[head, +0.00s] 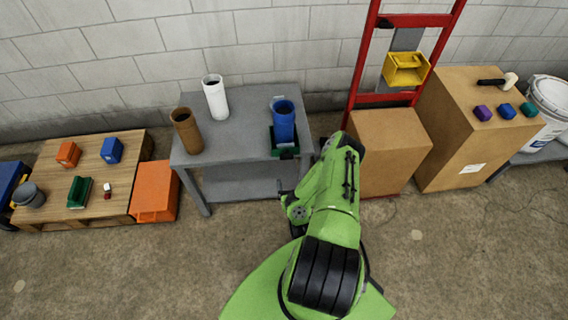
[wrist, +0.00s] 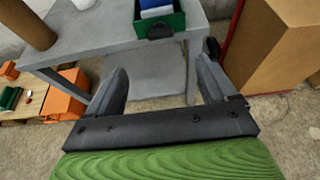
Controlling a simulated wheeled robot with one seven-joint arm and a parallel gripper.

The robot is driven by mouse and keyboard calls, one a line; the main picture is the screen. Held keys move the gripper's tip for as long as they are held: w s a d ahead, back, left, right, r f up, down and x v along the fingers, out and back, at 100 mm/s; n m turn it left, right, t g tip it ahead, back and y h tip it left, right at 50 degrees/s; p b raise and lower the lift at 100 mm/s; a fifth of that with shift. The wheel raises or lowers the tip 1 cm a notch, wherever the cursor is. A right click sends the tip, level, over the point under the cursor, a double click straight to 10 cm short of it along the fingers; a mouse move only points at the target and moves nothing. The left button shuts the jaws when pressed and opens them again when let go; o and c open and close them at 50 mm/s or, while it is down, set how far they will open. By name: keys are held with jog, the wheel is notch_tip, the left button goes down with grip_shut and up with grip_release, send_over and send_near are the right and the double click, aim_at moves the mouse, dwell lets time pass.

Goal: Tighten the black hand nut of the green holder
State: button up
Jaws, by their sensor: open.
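The green holder (head: 273,140) stands on the grey table, with a blue pipe (head: 284,122) upright in it. In the wrist view the green holder (wrist: 178,22) is at the top, with blue inside it. The black hand nut (wrist: 160,32) shows on its near side; in the head view it is too small to make out clearly. My gripper (wrist: 160,72) is open and empty, its two fingers apart, in front of the table and short of the nut. In the head view my arm's end is just before the table's front edge, and its fingers are mostly hidden.
The grey table (head: 235,150) also bears a brown pipe (head: 187,132) and a white pipe (head: 215,98). To the right are cardboard boxes (head: 390,150) and a red hand truck (head: 360,65). An orange crate (head: 154,192) and a wooden pallet (head: 60,160) stand left.

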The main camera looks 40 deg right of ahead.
jog(key=b, duration=1.1)
send_near(287, 156)
jog(key=w+f, duration=0.1)
jog(key=w, duration=0.1)
jog(key=shift+w+d+f, duration=0.2)
jog(key=shift+w+d, duration=0.15)
jog(key=shift+d, duration=0.1)
jog(key=shift+w+d+f, duration=0.25)
jog(key=shift+w+d, duration=0.1)
jog(key=shift+d, duration=0.15)
jog(key=shift+w+d+f+p, duration=0.25)
jog(key=shift+w+d+p, duration=0.05)
jog(key=shift+w+d, duration=0.15)
jog(key=shift+w+d+f, duration=0.15)
jog(key=shift+w+d, duration=0.2)
jog(key=shift+w, duration=0.25)
jog(key=c, duration=1.1)
jog(key=shift+o, duration=0.2)
